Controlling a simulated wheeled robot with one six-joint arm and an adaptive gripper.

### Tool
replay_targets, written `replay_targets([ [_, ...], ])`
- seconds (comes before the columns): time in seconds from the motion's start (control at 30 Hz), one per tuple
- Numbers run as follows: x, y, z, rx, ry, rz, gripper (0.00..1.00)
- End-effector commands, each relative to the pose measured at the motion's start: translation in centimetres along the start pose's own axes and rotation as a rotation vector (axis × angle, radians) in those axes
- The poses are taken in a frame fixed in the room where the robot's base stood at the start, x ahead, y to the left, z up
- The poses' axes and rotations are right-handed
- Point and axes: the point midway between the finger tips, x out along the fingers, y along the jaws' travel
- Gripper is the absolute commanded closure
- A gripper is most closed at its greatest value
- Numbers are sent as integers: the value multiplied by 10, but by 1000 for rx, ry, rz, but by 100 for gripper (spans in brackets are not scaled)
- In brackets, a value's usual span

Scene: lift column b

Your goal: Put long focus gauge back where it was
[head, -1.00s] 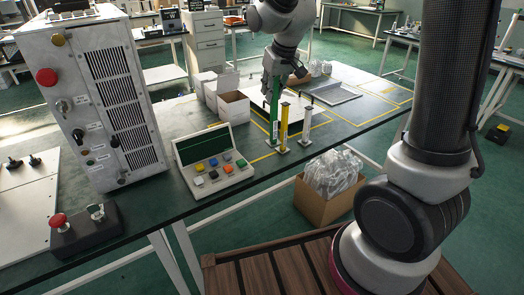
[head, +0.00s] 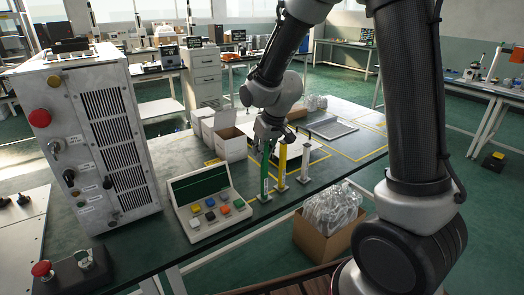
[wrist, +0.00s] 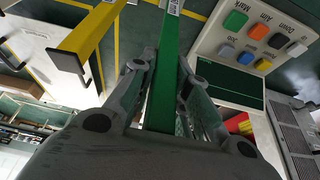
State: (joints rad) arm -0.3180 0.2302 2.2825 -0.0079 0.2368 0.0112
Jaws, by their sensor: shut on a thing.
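My gripper (head: 269,139) is shut on the upper part of a tall green gauge (head: 265,177). The green gauge looks upright, with its foot at or just above the workbench; I cannot tell whether it touches. In the wrist view the green gauge (wrist: 166,45) runs between my fingers, which hide part of it. A yellow gauge (head: 281,166) stands just right of it, apart from my fingers in the wrist view (wrist: 88,42). A grey gauge (head: 305,164) stands further right. I cannot read which one is labelled long focus.
A button console (head: 180,188) is close on the left, with a large control cabinet (head: 100,140) beyond. White boxes (head: 232,145) stand behind the gauges. A grey tray (head: 334,129) lies right on the bench. A cardboard box (head: 322,242) sits below the bench edge.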

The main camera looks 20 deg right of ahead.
Motion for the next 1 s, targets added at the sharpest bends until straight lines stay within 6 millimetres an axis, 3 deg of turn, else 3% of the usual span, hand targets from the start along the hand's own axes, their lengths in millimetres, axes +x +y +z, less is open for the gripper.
replay_targets([
  [0.27, 2, 0, 0, 0, 1, 0, 100],
  [0.3, 2, 0, 1, 0, 0, 0, 79],
  [0.4, 2, 0, 1, 0, 0, 0, 61],
  [0.77, -1, 0, -1, 0, 2, 0, 61],
  [0.87, -13, 0, -2, 0, 4, 0, 61],
  [1.0, -43, 0, -2, 0, 7, 0, 61],
])
